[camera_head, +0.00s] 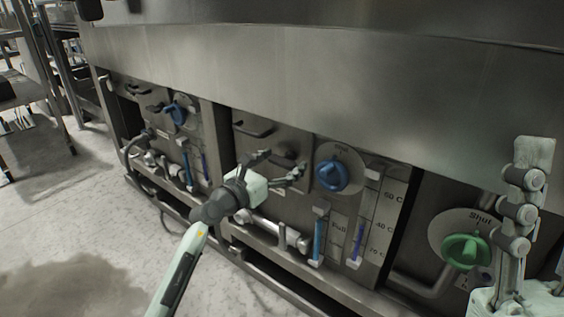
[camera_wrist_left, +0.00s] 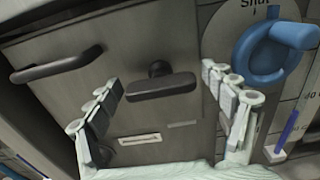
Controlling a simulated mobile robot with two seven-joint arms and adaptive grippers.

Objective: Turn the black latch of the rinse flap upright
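The black latch (camera_wrist_left: 162,86) of the rinse flap is a dark bar on a round stem. In the left wrist view it lies nearly horizontal on the grey metal flap (camera_wrist_left: 60,110). In the head view my left gripper (camera_head: 280,165) is in front of this flap and partly hides the latch. It also shows in the left wrist view (camera_wrist_left: 163,80), with its fingers spread on both sides of the latch, open and empty; contact cannot be told. My right gripper (camera_head: 531,152) points up at the right edge of the head view, seen side-on; its opening cannot be judged.
A dark bar handle (camera_head: 254,129) is on the flap's left. A blue knob (camera_head: 332,177) is close on its right, with blue-marked gauges (camera_head: 319,235) below. A green knob (camera_head: 465,250) is farther right. Pipes (camera_head: 268,228) run underneath. The floor at left is open.

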